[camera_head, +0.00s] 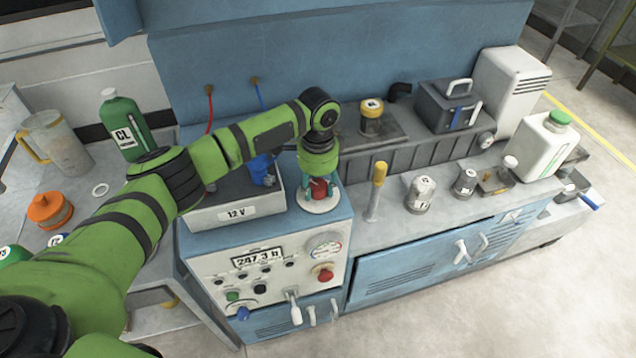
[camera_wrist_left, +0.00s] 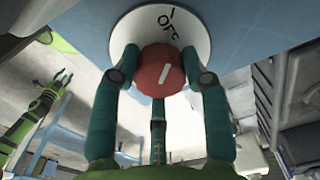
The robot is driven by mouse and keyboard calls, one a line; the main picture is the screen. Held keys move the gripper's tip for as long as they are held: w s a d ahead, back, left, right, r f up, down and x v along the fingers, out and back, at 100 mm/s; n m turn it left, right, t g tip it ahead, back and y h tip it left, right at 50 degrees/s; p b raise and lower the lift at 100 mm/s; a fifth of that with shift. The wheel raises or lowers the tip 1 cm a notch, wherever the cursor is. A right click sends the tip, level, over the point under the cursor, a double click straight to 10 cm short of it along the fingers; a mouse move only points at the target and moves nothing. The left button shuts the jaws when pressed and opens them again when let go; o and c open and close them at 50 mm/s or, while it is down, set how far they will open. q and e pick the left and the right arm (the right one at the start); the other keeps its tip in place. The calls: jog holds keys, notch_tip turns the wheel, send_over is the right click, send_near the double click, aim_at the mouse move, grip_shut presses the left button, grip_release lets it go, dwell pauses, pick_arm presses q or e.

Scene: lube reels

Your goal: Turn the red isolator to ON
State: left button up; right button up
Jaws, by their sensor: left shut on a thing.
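The red isolator (camera_head: 319,188) is a knob on a round white plate (camera_head: 318,203) on top of the blue cabinet with the 247.3 readout. My left gripper (camera_head: 319,183) points down over it from above, its teal fingers closed around the knob. In the left wrist view the red knob (camera_wrist_left: 160,71) sits between the fingers of the left gripper (camera_wrist_left: 157,76), with a white pointer line on its face. Dark lettering that seems to read OFF, with a short stroke, shows on the white plate (camera_wrist_left: 200,38). Other lettering is hidden. My right gripper (camera_wrist_left: 52,88) shows small at left, its fingers spread and empty.
A red button (camera_head: 325,274) and gauge (camera_head: 324,246) are on the front panel. A green CL bottle (camera_head: 125,126) stands further left.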

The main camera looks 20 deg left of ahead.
pick_arm(q)
jog(key=m+p, duration=0.1)
jog(key=m, duration=0.2)
jog(key=m+p, duration=0.1)
jog(key=m, duration=0.3)
jog(key=shift+m, duration=0.4)
jog(key=m, duration=0.4)
jog(key=shift+p, duration=0.4)
jog(key=m, duration=0.5)
jog(key=shift+m, duration=0.3)
jog(key=o, duration=1.2)
jog(key=shift+c, duration=0.2)
